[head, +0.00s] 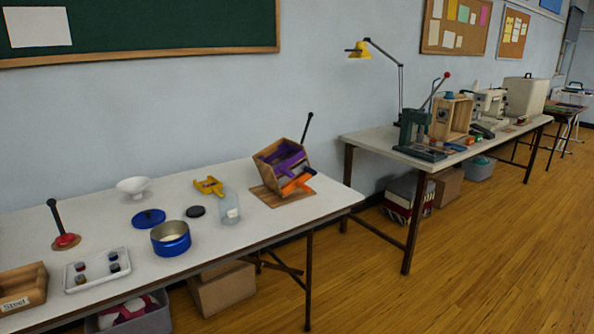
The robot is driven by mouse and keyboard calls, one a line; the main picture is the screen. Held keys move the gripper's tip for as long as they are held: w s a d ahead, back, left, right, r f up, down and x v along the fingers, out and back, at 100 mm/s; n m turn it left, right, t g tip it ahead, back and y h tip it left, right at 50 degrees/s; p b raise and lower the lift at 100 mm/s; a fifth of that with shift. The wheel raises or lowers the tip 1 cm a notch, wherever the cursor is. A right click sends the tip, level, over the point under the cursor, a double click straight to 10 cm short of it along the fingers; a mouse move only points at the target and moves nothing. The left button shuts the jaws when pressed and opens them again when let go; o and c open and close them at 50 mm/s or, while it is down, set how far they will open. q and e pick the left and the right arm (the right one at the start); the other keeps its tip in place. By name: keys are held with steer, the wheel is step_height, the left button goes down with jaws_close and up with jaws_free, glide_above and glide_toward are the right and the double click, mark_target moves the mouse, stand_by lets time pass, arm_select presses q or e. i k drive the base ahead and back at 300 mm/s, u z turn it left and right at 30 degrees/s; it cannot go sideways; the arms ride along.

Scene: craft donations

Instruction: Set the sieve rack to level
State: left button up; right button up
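The sieve rack (264,171) appears to be the wooden frame near the right end of the near white table. It stands tilted on a flat wooden base (268,196). A purple tray (283,157) and an orange tray (297,181) sit in it at a slant, the orange one sticking out toward the lower right. A black lever (307,126) with a knob rises behind the rack; where it joins is hidden. Neither of my grippers is in view.
On the near table (100,215) stand a blue tin (171,247), a clear jar (230,212), a yellow object (209,186), a white bowl (133,185) and a white tray (73,280). A second table (385,143) holds machines and a yellow lamp (360,50). The wooden floor at right is clear.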

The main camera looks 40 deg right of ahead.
mark_target(266, 172)
steer(key=z, duration=0.5)
steer(key=k, duration=1.2)
steer(key=z, duration=1.4)
steer(key=i, duration=1.85)
steer(key=u, duration=0.4)
steer(key=i, duration=1.05)
steer(key=u, duration=1.1)
